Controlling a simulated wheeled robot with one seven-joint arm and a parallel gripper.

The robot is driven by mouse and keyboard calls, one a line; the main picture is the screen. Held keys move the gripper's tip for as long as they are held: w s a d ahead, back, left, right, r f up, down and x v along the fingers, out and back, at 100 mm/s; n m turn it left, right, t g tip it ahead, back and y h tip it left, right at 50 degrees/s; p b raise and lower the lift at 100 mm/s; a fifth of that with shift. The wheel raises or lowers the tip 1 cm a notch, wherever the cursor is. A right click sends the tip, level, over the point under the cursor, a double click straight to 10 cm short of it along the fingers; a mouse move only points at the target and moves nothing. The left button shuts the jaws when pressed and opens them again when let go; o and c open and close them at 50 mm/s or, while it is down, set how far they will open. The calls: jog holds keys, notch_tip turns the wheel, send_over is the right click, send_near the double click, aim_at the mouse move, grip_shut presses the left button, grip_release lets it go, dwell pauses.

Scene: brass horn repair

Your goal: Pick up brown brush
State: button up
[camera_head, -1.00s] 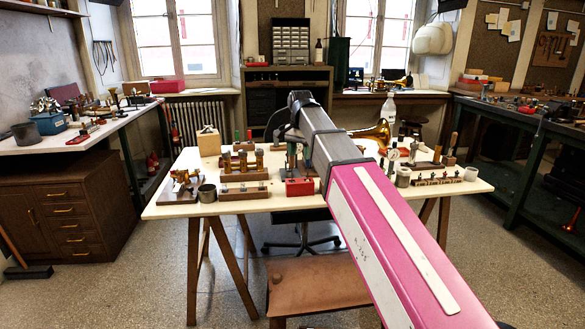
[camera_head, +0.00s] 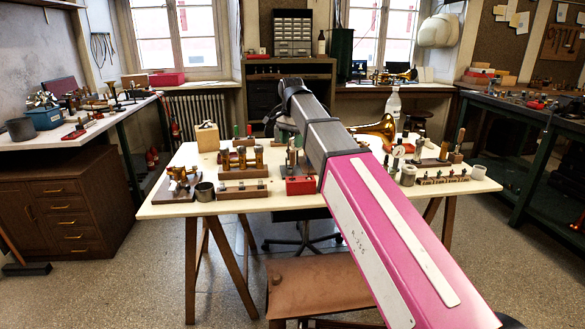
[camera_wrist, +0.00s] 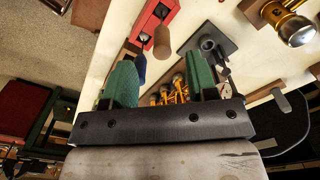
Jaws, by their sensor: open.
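I cannot clearly single out a brown brush. A brown wooden upright piece (camera_head: 458,143), possibly its handle, stands at the right back of the pale worktable (camera_head: 345,199). In the wrist view a tan-brown cylinder (camera_wrist: 162,43) stands beside a red block, beyond the fingers; I cannot tell what it is. My gripper (camera_wrist: 162,82) shows in the wrist view with two green fingers spread apart and nothing held between them. Brass pieces (camera_wrist: 176,91) show beyond the gap. In the head view my arm reaches over the table and hides the fingertips.
A brass horn (camera_head: 382,128) and a white bottle (camera_head: 393,104) are at the back. A brown stool (camera_head: 315,292) stands in front.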

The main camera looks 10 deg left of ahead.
aim_at(292, 150)
jog(key=shift+w+d+f, duration=0.1)
jog(key=shift+f, duration=1.45)
jog(key=shift+w+f, duration=0.1)
jog(key=shift+f, duration=1.4)
grip_shut()
